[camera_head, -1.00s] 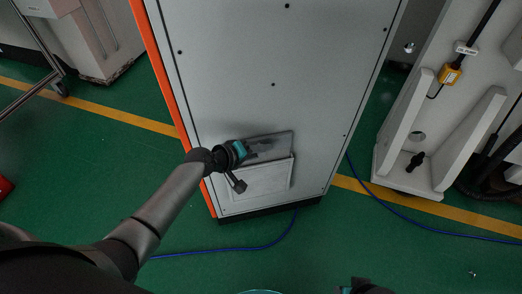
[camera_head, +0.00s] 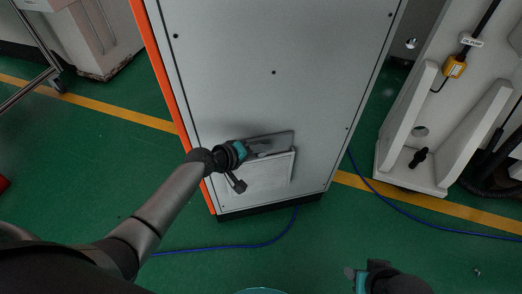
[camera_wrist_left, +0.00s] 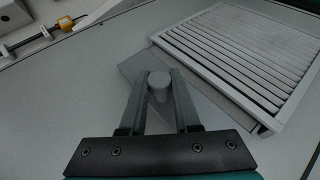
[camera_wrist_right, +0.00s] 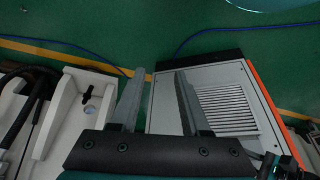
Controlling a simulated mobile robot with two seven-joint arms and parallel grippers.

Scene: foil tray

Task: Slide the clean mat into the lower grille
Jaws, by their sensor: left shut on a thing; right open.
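The mat is a thin grey panel (camera_head: 278,144) at the top edge of the lower grille (camera_head: 262,178), low on the cabinet face. In the left wrist view the mat (camera_wrist_left: 203,112) lies along the frame of the slatted grille (camera_wrist_left: 235,50); how much of it sits inside is hidden. My left gripper (camera_head: 250,153) is shut on the mat's round grey knob (camera_wrist_left: 159,82), between the fingertips. My right gripper (camera_head: 354,279) is open and empty near the bottom of the head view, apart from the mat. Its spread fingers (camera_wrist_right: 160,82) show in the right wrist view.
The tall grey cabinet (camera_head: 270,100) has an orange left edge. A blue cable (camera_head: 225,246) runs along the green floor (camera_head: 310,250). A white machine frame (camera_head: 408,180) stands to the right. The floor in front of the cabinet is mostly clear.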

